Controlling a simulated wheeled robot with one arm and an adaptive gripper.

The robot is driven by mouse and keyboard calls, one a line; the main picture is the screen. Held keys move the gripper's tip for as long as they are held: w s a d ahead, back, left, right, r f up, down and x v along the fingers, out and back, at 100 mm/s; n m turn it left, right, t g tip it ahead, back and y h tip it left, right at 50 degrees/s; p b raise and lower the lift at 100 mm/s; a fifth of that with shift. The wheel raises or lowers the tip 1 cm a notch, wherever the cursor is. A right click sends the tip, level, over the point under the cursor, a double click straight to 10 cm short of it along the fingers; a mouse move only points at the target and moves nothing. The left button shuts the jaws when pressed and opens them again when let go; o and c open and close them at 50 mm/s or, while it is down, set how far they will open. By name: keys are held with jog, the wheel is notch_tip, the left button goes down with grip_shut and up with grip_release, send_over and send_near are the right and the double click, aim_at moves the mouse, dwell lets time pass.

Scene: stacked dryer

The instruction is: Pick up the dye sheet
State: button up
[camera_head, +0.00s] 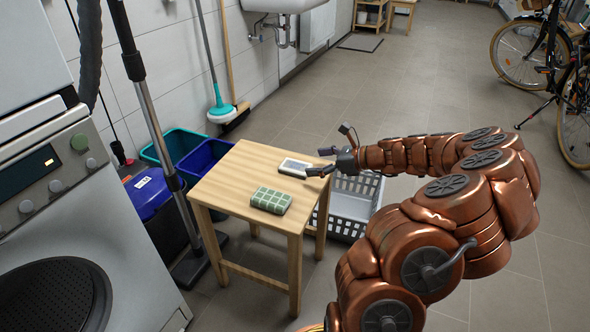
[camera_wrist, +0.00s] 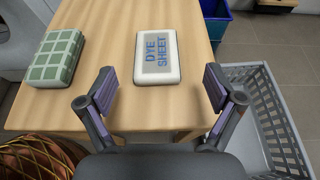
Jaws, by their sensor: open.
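The dye sheet (camera_wrist: 158,54) is a flat white box with a grey top lettered "DYE SHEET" in blue. It lies on the wooden table (camera_wrist: 110,104), near the table's right edge. In the head view the dye sheet (camera_head: 295,167) lies just left of my gripper (camera_head: 326,161). My gripper (camera_wrist: 160,88) is open and empty, its two fingers spread wide on either side and a little short of the box in the wrist view. Nothing hides the box in the wrist view.
A green checked block (camera_head: 271,200) lies on the table near its front, and also shows at left in the wrist view (camera_wrist: 56,57). A grey basket (camera_head: 352,203) stands on the floor beside the table. A dryer (camera_head: 60,200) is at left.

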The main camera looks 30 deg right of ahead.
aim_at(293, 165)
jog(key=b+x, duration=0.1)
jog(key=x, duration=0.2)
jog(key=b+x, duration=0.2)
jog(key=x, duration=0.1)
jog(key=shift+s+a+f, duration=0.1)
jog(key=shift+a+f, duration=0.1)
jog(key=shift+a, duration=0.1)
jog(key=shift+w+a+b, duration=0.2)
jog(key=shift+w+b, duration=0.15)
jog(key=shift+b, duration=0.05)
jog(key=c, duration=0.8)
